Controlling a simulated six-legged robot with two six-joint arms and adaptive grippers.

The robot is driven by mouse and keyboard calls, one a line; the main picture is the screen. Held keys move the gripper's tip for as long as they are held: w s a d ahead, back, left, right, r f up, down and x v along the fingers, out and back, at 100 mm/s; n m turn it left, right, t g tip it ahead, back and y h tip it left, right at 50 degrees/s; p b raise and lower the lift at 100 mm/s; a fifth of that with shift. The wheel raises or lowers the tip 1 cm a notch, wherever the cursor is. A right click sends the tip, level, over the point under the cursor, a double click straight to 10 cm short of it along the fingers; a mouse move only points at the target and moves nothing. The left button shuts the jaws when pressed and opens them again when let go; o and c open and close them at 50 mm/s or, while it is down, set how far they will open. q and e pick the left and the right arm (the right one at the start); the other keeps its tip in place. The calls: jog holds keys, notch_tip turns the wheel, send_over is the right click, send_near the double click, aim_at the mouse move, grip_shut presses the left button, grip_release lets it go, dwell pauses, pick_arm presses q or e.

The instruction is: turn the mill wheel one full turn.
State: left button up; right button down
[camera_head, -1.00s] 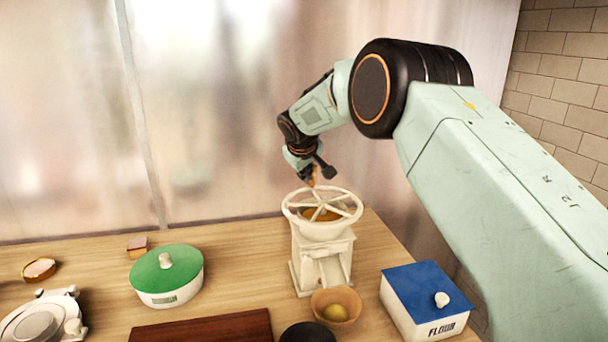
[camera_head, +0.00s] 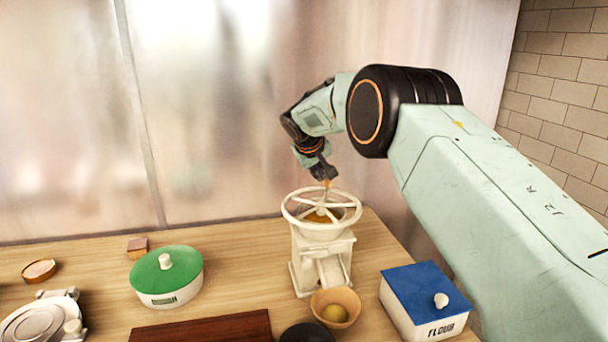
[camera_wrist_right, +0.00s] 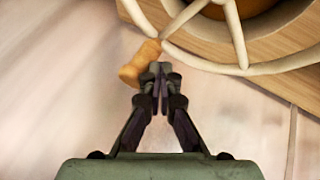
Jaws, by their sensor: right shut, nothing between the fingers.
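The mill (camera_head: 303,262) is cream-white and stands upright on the counter. Its spoked wheel (camera_head: 287,213) lies flat on top, with orange-brown contents showing between the spokes. An orange knob (camera_head: 327,184) stands at the wheel's far rim. My right gripper (camera_head: 323,176) is shut and empty, right at the knob. In the right wrist view, its closed fingertips (camera_wrist_right: 160,72) are beside the knob (camera_wrist_right: 138,66) and overlap its edge; they look to be touching it. Part of the wheel (camera_wrist_right: 182,43) shows above them. My left gripper is out of view.
A wooden bowl with a yellow item (camera_head: 336,309) sits before the mill. A blue-lidded flour box (camera_head: 424,300) is at right, a green-lidded pot (camera_head: 167,275) at left. A dark red board (camera_head: 205,328) lies in front. A wall (camera_head: 230,150) rises behind.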

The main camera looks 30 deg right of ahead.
jog(key=s+d+m+g+h, duration=0.1)
jog(key=s+d+m+g, duration=0.2)
jog(key=s+d+m, duration=0.1)
jog(key=shift+s+m+h, duration=0.4)
jog(key=shift+s+m, duration=0.2)
jog(key=shift+m, duration=0.4)
jog(key=shift+s+d, duration=0.1)
jog(key=shift+s+d+r, duration=0.1)
jog(key=shift+s, duration=0.85)
dwell(1.6)
